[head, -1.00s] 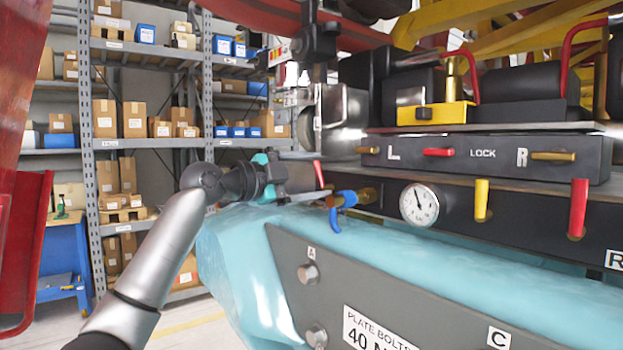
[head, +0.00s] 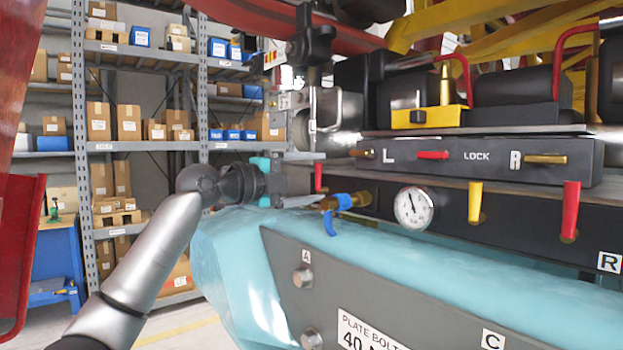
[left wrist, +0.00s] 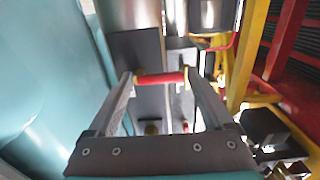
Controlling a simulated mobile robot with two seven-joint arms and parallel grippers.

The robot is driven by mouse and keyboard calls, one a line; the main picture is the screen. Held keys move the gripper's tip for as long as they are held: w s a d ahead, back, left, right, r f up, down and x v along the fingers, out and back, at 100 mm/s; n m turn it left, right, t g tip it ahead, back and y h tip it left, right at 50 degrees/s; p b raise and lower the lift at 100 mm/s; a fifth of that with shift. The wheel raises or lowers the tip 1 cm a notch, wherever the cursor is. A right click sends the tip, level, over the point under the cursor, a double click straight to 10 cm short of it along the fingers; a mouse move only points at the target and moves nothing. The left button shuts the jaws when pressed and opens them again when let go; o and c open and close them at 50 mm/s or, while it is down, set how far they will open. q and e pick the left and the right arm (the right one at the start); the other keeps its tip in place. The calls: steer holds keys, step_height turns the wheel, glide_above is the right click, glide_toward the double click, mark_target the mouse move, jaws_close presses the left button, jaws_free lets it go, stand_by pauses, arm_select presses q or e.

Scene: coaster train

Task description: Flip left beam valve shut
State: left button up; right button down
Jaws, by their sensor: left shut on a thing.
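A red lever (head: 318,176) stands upright at the left end of the dark valve panel. In the left wrist view a red bar with yellowish ends (left wrist: 160,78) lies across between my fingertips. My left gripper (head: 308,178) is shut on this red lever; its fingers also show in the left wrist view (left wrist: 158,80). A brass valve with a blue handle (head: 331,222) is just right of and below the fingers. Which of these is labelled the left beam valve I cannot tell. My right gripper is not in view.
The panel carries a round gauge (head: 413,207), a yellow lever (head: 475,202) and another red lever (head: 571,208). Above is a block marked L, LOCK and R (head: 480,160). A pale blue beam (head: 400,255) runs below. Shelves with boxes (head: 145,145) stand behind.

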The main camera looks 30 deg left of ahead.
arm_select(q)
steer(key=o, duration=1.1)
steer(key=shift+s, duration=0.1)
steer(key=b+v, duration=0.6)
steer(key=v, duration=0.9)
steer(key=shift+s, duration=0.1)
